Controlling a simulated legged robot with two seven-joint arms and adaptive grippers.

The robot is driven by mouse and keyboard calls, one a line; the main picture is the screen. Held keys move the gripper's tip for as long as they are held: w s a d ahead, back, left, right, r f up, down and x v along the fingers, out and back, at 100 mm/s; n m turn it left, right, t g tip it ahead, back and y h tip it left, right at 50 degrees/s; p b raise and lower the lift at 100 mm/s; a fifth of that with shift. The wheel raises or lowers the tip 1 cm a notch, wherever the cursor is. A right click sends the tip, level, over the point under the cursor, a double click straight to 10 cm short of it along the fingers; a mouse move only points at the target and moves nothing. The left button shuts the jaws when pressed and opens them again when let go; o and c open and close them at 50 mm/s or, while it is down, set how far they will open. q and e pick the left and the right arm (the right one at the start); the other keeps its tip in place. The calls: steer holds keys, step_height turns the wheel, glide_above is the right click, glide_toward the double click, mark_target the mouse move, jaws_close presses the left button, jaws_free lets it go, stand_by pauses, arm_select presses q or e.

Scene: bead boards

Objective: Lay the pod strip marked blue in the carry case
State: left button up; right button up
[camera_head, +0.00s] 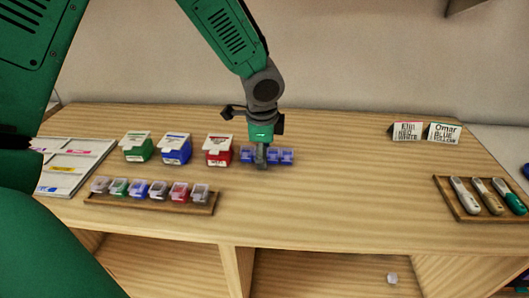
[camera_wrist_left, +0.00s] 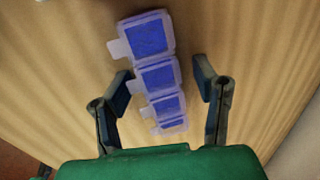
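The blue pod strip (camera_head: 286,157), a row of translucent pods with blue lids, lies on the wooden top right of the red box. In the left wrist view the strip (camera_wrist_left: 147,37) runs from upper left down between my fingers. My left gripper (camera_head: 261,162) points down over the strip and hides part of it in the head view. In the left wrist view the left gripper (camera_wrist_left: 163,80) is open, with one finger on each side of the strip and visible gaps. A white flat case (camera_head: 98,147) with pink, yellow and blue labels lies at far left, partly hidden by my arm.
Green (camera_head: 137,149), blue (camera_head: 175,151) and red (camera_head: 218,153) boxes stand left of the strip. A wooden tray (camera_head: 150,205) of several small lidded pods is in front. The middle right is clear.

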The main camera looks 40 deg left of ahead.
arm_select(q)
steer(key=r+p, duration=0.1)
steer(key=r, duration=0.3)
steer(key=s+d+r, duration=0.1)
steer(key=r, duration=0.3)
steer(key=r+p, duration=0.1)
steer(key=r, duration=0.3)
steer(key=shift+s+d+p, duration=0.15)
steer(key=shift+s+p, duration=0.15)
steer(key=shift+g+h, duration=0.6)
steer(key=shift+g, duration=0.3)
steer(key=f+p, duration=0.2)
steer(key=p, duration=0.1)
steer(key=w+f+p, duration=0.1)
steer(key=p, duration=0.3)
steer(key=w+a+f+p, duration=0.1)
steer(key=f+p, duration=0.1)
steer(key=p, duration=0.1)
steer(key=shift+w+f, duration=0.15)
steer(key=shift+f, duration=0.2)
steer(key=shift+d+f+p, duration=0.15)
steer(key=shift+f+p, duration=0.35)
steer(key=shift+f, duration=2.45)
jaws_close()
